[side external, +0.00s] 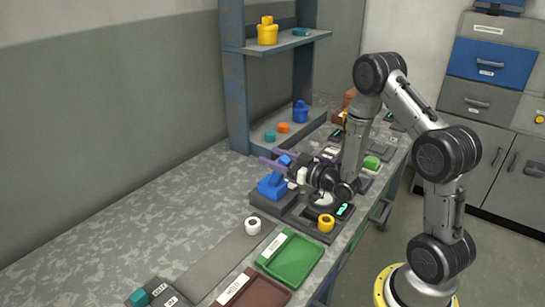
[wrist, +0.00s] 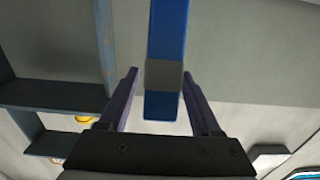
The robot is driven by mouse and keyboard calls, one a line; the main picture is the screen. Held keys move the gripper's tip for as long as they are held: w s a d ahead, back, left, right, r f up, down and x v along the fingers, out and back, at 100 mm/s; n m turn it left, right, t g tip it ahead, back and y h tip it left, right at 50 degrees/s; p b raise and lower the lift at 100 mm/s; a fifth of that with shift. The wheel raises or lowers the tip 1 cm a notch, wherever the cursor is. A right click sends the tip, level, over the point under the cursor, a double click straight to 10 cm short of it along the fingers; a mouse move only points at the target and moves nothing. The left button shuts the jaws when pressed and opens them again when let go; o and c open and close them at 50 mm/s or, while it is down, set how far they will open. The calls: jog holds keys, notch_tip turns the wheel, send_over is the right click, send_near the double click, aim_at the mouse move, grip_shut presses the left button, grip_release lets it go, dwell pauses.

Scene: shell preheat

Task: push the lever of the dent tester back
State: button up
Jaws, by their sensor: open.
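The dent tester (side external: 271,187) is a blue body on a dark base on the bench, just below my gripper in the side view. My gripper (side external: 273,158) is level, with its two purple fingers spread apart. In the wrist view, a blue bar with a grey band, which looks like the tester's lever (wrist: 166,40), stands between the open fingers of my gripper (wrist: 160,72). A gap shows on each side of the bar, so the fingers do not clamp it. In the side view the lever is partly hidden by the fingers, and I cannot tell whether anything touches it.
A white ring-shaped piece (side external: 253,225), a yellow one (side external: 326,222), a green tray (side external: 290,259) and a brown tray (side external: 262,292) are in front. A shelf post (side external: 235,100) rises behind the gripper. The bench's left side (side external: 110,225) is clear.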

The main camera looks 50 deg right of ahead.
jog(key=shift+w, duration=0.35)
jog(key=shift+c, duration=0.3)
grip_shut()
dwell(1.0)
